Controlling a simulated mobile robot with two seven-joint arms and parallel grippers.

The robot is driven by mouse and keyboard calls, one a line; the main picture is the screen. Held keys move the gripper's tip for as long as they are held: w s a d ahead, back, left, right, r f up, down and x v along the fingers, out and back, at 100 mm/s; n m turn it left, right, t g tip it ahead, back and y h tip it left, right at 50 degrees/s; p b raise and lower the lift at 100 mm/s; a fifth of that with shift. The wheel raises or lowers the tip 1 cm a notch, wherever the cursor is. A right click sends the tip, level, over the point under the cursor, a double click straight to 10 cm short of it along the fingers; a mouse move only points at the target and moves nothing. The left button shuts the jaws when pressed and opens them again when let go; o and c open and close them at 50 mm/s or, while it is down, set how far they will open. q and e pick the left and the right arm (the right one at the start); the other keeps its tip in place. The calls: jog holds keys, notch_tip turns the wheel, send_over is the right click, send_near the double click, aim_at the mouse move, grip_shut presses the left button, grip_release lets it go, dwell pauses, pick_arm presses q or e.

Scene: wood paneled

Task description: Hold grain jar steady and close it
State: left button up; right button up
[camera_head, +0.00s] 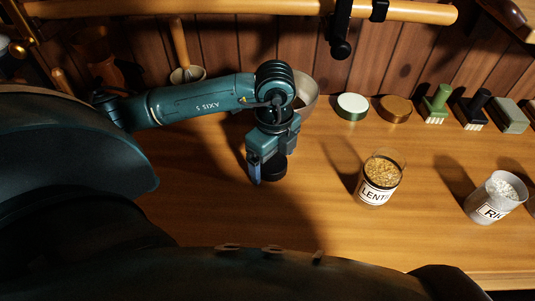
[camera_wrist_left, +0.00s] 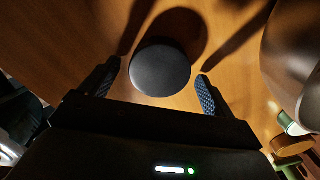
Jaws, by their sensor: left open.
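A clear jar of lentils (camera_head: 379,182), labelled LENTI…, stands open and upright on the wooden counter. A second jar of white grain (camera_head: 494,198), labelled RI…, stands to its right, also open. My left gripper (camera_head: 264,176) points down, left of the lentil jar. In the left wrist view its open fingers (camera_wrist_left: 158,74) are on either side of a black round-topped object (camera_wrist_left: 160,66); contact cannot be told. My right gripper is not visible.
Green (camera_head: 435,103) and black (camera_head: 472,108) brushes and a grey-green block (camera_head: 508,115) stand along the back right. A metal bowl (camera_head: 306,95) is behind my left wrist. A wooden rail (camera_head: 240,9) crosses above. The counter between gripper and lentil jar is clear.

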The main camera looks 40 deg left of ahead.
pick_arm(q)
jog(key=shift+d+f, duration=0.1)
jog(key=shift+s, duration=0.1)
jog(key=shift+c, duration=0.6)
jog(key=c, duration=1)
